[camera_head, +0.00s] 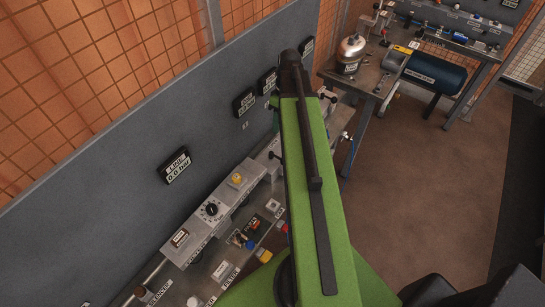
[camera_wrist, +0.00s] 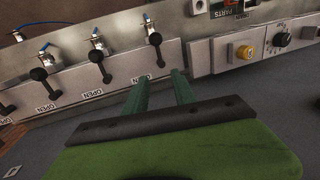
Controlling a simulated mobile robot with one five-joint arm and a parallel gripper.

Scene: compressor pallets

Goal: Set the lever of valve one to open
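In the wrist view, several black valve levers sit in a row on a grey panel, at far right (camera_wrist: 156,40), middle (camera_wrist: 97,57) and left (camera_wrist: 40,75). Each has a round black part on top and a thinner part reaching down. White OPEN labels (camera_wrist: 90,93) lie below them. No valve number is readable, so I cannot tell which is valve one. My gripper (camera_wrist: 160,78) has its two green fingers apart with nothing between them. The fingertips are just below the rightmost lever, beside its label; contact cannot be told. In the head view, my green arm hides most of the levers.
A yellow button (camera_wrist: 245,51) and black dial (camera_wrist: 282,39) sit right of the levers. Blue-handled taps (camera_wrist: 95,31) stand behind. A workbench with a blue tank (camera_head: 435,72) stands at upper right. The brown floor (camera_head: 420,190) is clear.

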